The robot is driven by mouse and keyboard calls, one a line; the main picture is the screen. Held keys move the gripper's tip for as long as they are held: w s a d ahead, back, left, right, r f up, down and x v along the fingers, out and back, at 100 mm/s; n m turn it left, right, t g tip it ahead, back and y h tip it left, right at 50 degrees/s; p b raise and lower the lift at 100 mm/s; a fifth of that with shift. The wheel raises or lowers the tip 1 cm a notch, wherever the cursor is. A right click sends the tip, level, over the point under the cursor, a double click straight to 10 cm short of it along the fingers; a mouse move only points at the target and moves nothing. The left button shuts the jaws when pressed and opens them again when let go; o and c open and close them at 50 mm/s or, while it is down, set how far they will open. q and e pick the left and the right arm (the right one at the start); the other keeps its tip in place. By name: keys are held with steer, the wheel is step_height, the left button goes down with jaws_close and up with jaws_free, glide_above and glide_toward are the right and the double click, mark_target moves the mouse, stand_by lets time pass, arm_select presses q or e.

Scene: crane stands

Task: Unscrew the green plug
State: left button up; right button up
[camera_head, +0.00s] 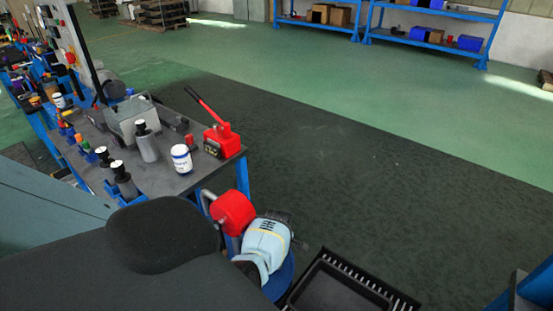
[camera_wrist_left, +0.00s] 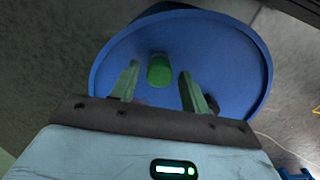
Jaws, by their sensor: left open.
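The green plug (camera_wrist_left: 160,70) is a small round cap on the round blue lid of a drum (camera_wrist_left: 235,60) in the left wrist view. My left gripper (camera_wrist_left: 158,69) is open, with one finger on each side of the plug in that picture. A gap shows between the plug and each finger. I cannot tell how far the fingertips are above the lid. In the head view, part of the blue drum (camera_head: 284,280) shows below my left arm, which hides the plug and the gripper. My right gripper is not in view.
A dark workbench (camera_head: 185,182) at the left carries bottles, a grey machine (camera_head: 130,115) and a red hand-lever tool (camera_head: 220,140). A black crate (camera_head: 330,285) stands close right of the drum. The floor beyond is clear. Blue shelves (camera_head: 435,15) stand at the back.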

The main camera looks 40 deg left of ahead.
arm_select(q)
steer(key=shift+m, duration=0.5)
